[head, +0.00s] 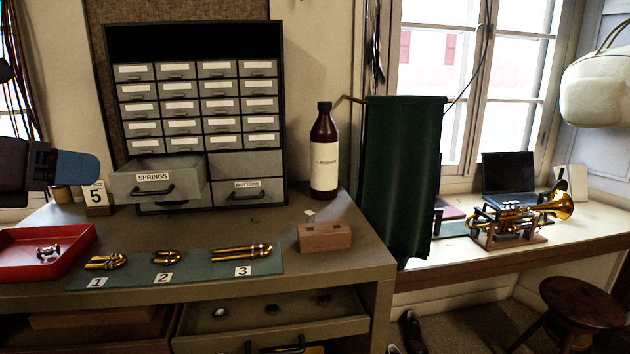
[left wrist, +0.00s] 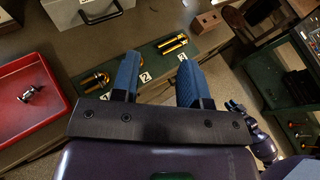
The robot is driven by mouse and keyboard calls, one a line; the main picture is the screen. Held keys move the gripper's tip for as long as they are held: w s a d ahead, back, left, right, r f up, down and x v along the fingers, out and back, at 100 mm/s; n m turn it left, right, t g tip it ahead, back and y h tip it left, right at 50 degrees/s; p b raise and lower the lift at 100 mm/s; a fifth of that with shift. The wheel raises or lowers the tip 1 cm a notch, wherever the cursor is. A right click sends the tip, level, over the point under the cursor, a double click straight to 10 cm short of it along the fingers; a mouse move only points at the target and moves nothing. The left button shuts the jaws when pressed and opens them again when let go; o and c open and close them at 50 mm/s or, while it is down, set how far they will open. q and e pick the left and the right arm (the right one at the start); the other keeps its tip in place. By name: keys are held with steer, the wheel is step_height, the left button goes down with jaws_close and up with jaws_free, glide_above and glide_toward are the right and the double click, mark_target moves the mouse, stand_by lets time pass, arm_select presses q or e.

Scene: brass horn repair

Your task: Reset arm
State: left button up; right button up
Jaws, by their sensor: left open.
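My left gripper (head: 78,168) comes in from the left edge of the head view, in the air in front of the drawer cabinet and above the bench. In the left wrist view its two blue fingers (left wrist: 160,78) stand apart with nothing between them. Beyond them lies the green mat with brass slides. At the right of the left wrist view, a small blue-tipped part that looks like my right gripper (left wrist: 236,106) shows beside a purple arm link. Its jaws are too small to read. The right gripper does not show in the head view.
The springs drawer (head: 158,181) is pulled out of the cabinet (head: 277,60). A red tray (head: 20,272), a numbered green mat (head: 205,266), a wooden block (head: 324,237) and a brown bottle (head: 324,150) stand on the bench. A brass trumpet (head: 510,218) rests by the window.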

arm_select(q)
steer(key=s+d+f+n+t+h, duration=0.1)
steer(key=d+f+n+t+h, duration=0.15)
steer(key=f+n+h, duration=0.45)
steer(key=s+a+f+n+y, duration=0.2)
steer(key=a+f+n+y, duration=0.3)
steer(key=f+n+y, duration=0.8)
steer(key=s+a+f+n+y, duration=0.2)
steer(key=a+f+n+y, duration=0.45)
steer(key=n, duration=0.95)
steer(key=s+d+f+n+g+h, duration=0.2)
steer(key=s+d+f+g+h, duration=0.1)
steer(key=s+d+f+g, duration=0.55)
steer(key=s+d+f+n+g+h, duration=0.25)
steer(key=s+d+f, duration=0.4)
steer(key=f, duration=0.55)
steer(key=w+f+m+t, duration=0.1)
steer(key=w+f+t, duration=0.5)
steer(key=f, duration=0.4)
steer(key=shift+w+a+t+h, duration=0.35)
steer(key=shift+w+t+h, duration=0.05)
steer(key=shift+t, duration=0.35)
